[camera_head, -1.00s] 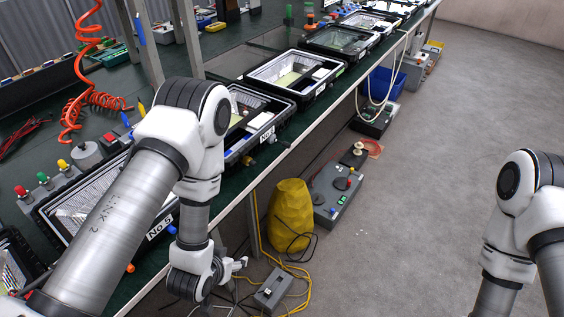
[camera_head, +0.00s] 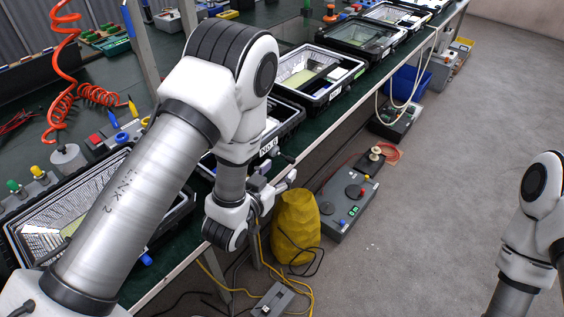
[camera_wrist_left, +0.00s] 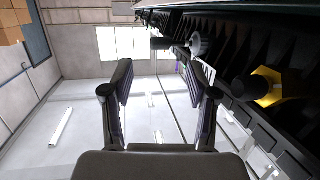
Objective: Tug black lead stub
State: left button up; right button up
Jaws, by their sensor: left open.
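A small black lead stub (camera_head: 288,157) sticks out from the front of a black-framed floodlight housing (camera_head: 284,127) at the bench edge. In the left wrist view, a black stub (camera_wrist_left: 160,43) extends from a grey gland (camera_wrist_left: 195,44) on the dark housing side. It lies beyond the fingertips, apart from them. A second dark stub (camera_wrist_left: 243,85) with a yellow gland (camera_wrist_left: 270,87) sits further right. My left gripper (camera_head: 288,180) is open and empty, just below the stub in the head view; both fingers (camera_wrist_left: 159,82) show in the wrist view. My right gripper is out of view.
More housings (camera_head: 310,75) line the green bench (camera_head: 330,107). Below the edge stand a yellow sack (camera_head: 296,228) and a grey control box (camera_head: 350,205). Cables lie on the floor. Open floor (camera_head: 440,150) is to the right. An orange coiled hose (camera_head: 62,70) hangs at left.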

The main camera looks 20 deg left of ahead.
aim_at(291, 159)
pick_arm(q)
jog(key=x, duration=0.7)
jog(key=shift+w+p, duration=0.1)
jog(key=shift+p, duration=0.2)
grip_shut()
jog(key=shift+r, duration=0.1)
dwell(0.3)
grip_release()
jog(key=shift+d, duration=0.1)
